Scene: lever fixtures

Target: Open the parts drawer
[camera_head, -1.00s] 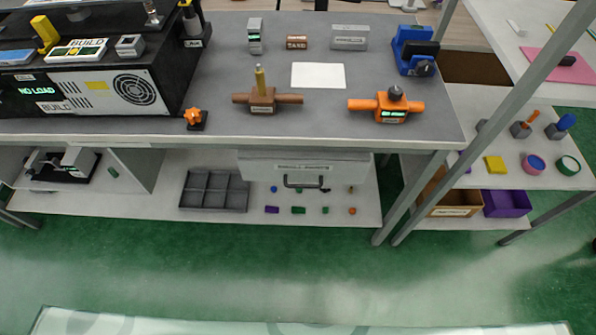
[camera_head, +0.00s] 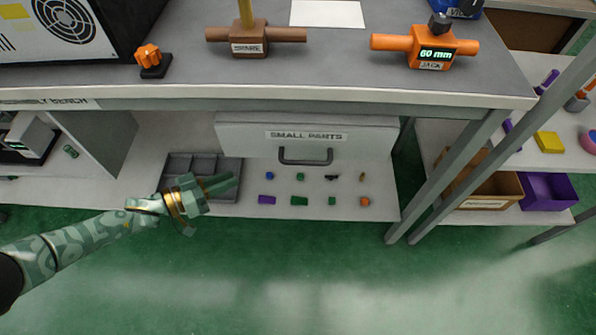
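The parts drawer (camera_head: 250,141) hangs under the bench top, with a white front labelled SMALL PARTS and a dark bar handle (camera_head: 305,161). Its front looks closed beneath the bench edge. My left gripper (camera_head: 228,184) is in front of the lower shelf, left of the handle and a little lower, apart from it. Its fingers point right toward the handle side. I cannot tell whether the fingers are apart. My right gripper is not in view.
A grey divided tray (camera_head: 205,165) lies on the lower shelf (camera_head: 350,205) behind my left gripper, with several small coloured parts to its right. A metal bench leg (camera_head: 450,175) stands right of the drawer. The green floor in front is clear.

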